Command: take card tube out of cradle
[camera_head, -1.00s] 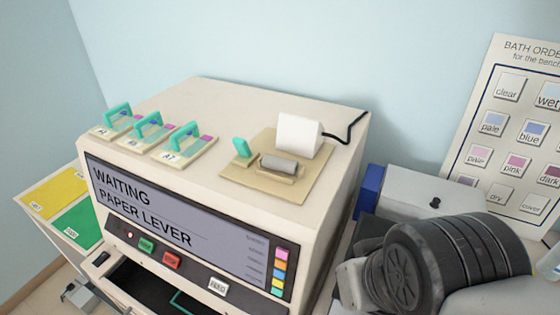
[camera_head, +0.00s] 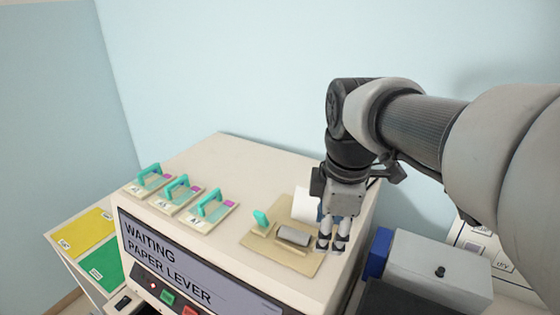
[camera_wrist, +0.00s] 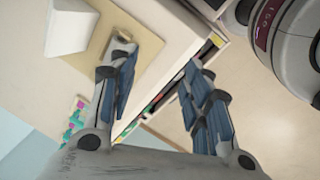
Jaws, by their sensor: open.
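The grey card tube (camera_head: 294,235) lies on its side in a low cradle on a tan plate (camera_head: 258,242), on top of the beige machine. My gripper (camera_head: 331,248) points down with its fingers apart, just right of the tube and in front of the white block, with nothing between the fingers. In the wrist view my gripper (camera_wrist: 162,57) is open. One finger is close beside the cradle and tube, partly hiding them, so I cannot tell whether it touches.
A white block (camera_head: 304,204) stands behind the tube, partly hidden by my gripper. Several slide holders with teal handles (camera_head: 210,206) stand further left. A grey box (camera_head: 438,270) with a black knob is at right. The machine's back top is clear.

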